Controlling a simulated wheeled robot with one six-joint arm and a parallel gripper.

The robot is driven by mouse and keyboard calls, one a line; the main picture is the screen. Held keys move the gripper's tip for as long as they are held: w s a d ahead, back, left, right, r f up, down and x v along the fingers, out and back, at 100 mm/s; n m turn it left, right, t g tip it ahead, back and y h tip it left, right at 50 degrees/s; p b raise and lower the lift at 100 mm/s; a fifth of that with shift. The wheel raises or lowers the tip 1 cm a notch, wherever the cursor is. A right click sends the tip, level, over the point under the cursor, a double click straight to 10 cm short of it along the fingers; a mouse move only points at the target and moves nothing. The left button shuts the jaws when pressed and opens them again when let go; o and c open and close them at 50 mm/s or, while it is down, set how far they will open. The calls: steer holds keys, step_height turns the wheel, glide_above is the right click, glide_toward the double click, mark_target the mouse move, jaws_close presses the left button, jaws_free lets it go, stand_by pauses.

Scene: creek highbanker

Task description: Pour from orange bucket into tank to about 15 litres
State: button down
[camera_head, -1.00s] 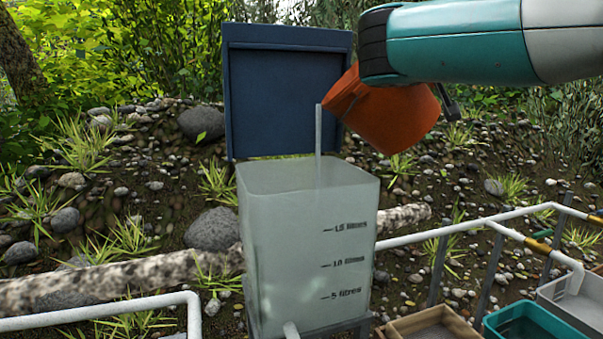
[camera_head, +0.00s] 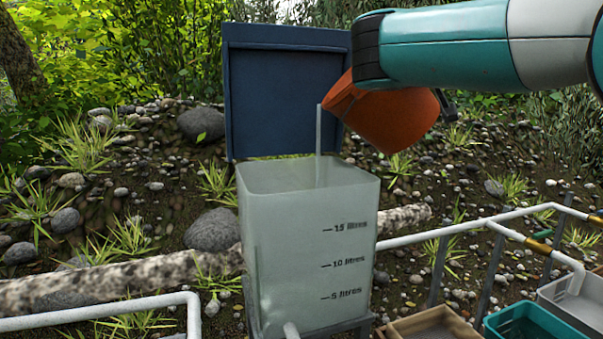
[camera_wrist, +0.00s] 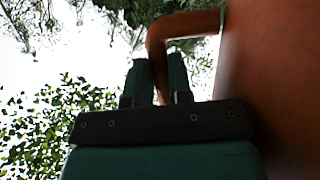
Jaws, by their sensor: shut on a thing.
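The orange bucket (camera_head: 388,118) is tilted to the left above the right side of the tank. A thin stream of water (camera_head: 319,145) falls from its lip into the tank. The translucent tank (camera_head: 300,240) has marks for 5, 10 and 15 litres. The water level inside is hard to read through the cloudy wall. My gripper (camera_wrist: 157,80) is shut on the bucket's handle (camera_wrist: 186,25) in the wrist view, with the bucket wall (camera_wrist: 270,80) at the right. In the head view my arm hides the fingers and part of the bucket.
The tank's blue lid (camera_head: 285,95) stands open behind it. A white pipe (camera_head: 470,226) runs to the right. A wooden tray (camera_head: 400,325), a teal bin (camera_head: 495,325) and a grey bin (camera_head: 560,300) sit at lower right. A pale log (camera_head: 120,278) lies behind the tank.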

steer(key=shift+s+r, duration=0.1)
steer(key=shift+r, duration=0.1)
steer(key=shift+d+f, duration=0.1)
steer(key=shift+d, duration=0.1)
steer(key=shift+a, duration=0.1)
stand_by(0.4)
steer(key=shift+a+r, duration=0.15)
steer(key=shift+r, duration=0.05)
stand_by(0.5)
stand_by(1.5)
